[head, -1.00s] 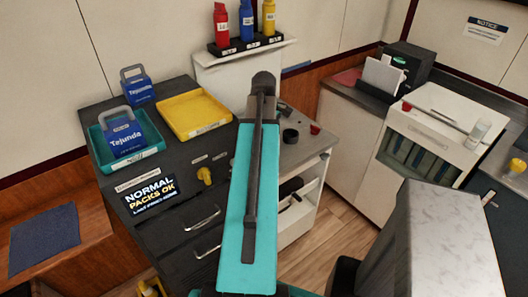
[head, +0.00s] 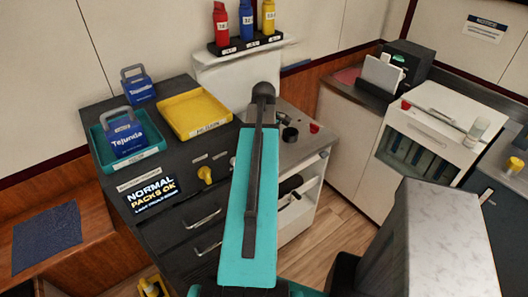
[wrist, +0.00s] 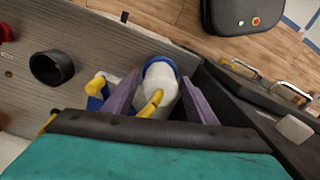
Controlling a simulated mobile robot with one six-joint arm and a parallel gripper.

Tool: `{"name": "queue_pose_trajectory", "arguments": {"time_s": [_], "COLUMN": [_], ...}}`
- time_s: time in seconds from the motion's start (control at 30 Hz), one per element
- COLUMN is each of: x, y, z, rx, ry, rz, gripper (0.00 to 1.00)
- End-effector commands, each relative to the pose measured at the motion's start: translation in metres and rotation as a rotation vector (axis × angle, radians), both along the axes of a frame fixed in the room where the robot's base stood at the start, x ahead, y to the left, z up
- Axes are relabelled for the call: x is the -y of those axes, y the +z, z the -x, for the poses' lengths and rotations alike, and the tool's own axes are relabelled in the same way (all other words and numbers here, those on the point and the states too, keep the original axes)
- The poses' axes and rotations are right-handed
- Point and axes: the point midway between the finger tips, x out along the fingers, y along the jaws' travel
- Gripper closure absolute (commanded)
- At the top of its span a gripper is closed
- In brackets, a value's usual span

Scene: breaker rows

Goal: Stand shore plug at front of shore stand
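A white cylinder with a blue rim (wrist: 159,69) and a yellow part on its side sits between the purple fingers of my gripper (wrist: 161,80) in the wrist view; it looks like the shore plug. The fingers flank it and appear to touch both sides. A small blue and yellow thing (wrist: 97,88) is just left of the left finger, partly hidden; I cannot tell whether it belongs to the shore stand. In the head view my teal arm hides the gripper and the plug. I cannot clearly identify the shore stand.
A black cup (head: 289,134) and a red knob (head: 314,127) are on the grey side counter (head: 309,148); the cup also shows in the wrist view (wrist: 52,66). Behind is a rack of red, blue and yellow bottles (head: 246,21). A yellow tray (head: 194,114) lies on the dark cabinet.

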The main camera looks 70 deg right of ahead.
Motion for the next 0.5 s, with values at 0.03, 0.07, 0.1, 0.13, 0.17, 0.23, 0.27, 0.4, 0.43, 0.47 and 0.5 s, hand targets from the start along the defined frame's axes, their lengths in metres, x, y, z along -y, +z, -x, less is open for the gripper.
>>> {"name": "queue_pose_trajectory", "arguments": {"time_s": [0.03,0.07,0.1,0.13,0.17,0.23,0.27,0.4,0.43,0.47,0.5], "x": [0.0000,0.0000,0.0000,0.0000,0.0000,0.0000,0.0000,0.0002,0.0002,0.0003,0.0004], "y": [0.0002,0.0002,0.0002,0.0002,0.0002,0.0003,0.0003,0.0028,0.0040,0.0041,0.0054], "z": [-0.0001,-0.0001,-0.0001,-0.0001,-0.0001,-0.0001,-0.0001,-0.0002,-0.0002,-0.0002,-0.0003], "rx": [0.000,0.000,0.000,0.000,0.000,0.000,0.000,0.000,0.000,0.001,0.001], "ry": [0.000,0.000,0.000,0.000,0.000,0.000,0.000,0.000,0.000,0.000,0.000], "rz": [0.000,0.000,0.000,0.000,0.000,0.000,0.000,0.000,0.001,0.001,0.001], "gripper": [0.45,0.45,0.45,0.45,0.45,0.45,0.45,0.45,0.45,0.45,0.45]}}
